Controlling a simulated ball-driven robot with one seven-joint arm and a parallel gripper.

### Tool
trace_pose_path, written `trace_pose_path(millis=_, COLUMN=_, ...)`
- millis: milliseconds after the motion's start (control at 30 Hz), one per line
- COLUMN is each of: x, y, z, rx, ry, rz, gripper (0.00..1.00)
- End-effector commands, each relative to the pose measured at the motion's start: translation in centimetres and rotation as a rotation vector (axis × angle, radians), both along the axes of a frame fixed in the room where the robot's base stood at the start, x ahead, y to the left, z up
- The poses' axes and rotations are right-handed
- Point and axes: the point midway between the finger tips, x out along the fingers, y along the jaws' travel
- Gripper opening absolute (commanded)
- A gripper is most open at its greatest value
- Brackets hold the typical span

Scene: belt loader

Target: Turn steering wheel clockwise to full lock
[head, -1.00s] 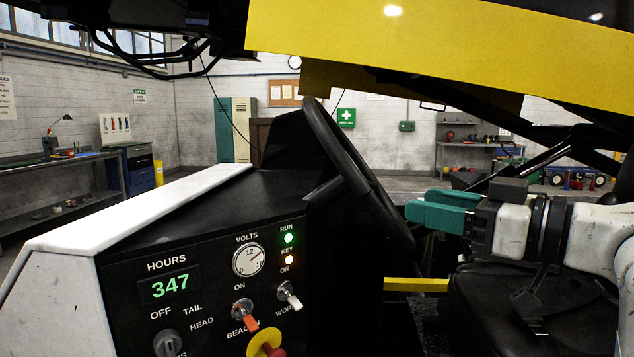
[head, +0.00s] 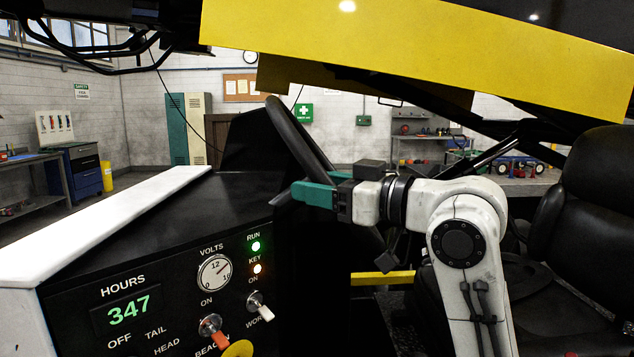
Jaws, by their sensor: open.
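The black steering wheel (head: 298,135) is seen nearly edge-on in the head view, tilted beside the black dashboard. My gripper (head: 306,193) has teal fingers pointing left and lies across the wheel's lower part in the picture. The fingers hide part of the rim. I cannot tell from this view whether they touch it or whether the rim lies between them. The gap between the fingers is not visible from this side.
The control panel (head: 175,290) with gauge, lights and switches is at the lower left. A yellow beam (head: 420,60) crosses overhead. A black seat (head: 597,205) stands at the right. A yellow bar (head: 382,278) lies low below my gripper.

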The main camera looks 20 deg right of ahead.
Motion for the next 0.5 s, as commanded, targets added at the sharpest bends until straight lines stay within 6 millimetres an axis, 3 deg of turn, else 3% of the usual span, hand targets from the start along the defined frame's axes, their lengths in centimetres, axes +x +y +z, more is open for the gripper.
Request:
trace_pose_path(millis=367, x=0.55, y=0.40, z=-0.01, rx=-0.001, ry=-0.001, rz=-0.001, gripper=0.53)
trace_pose_path(millis=500, x=0.53, y=0.39, z=-0.01, rx=-0.001, ry=-0.001, rz=-0.001, gripper=0.41)
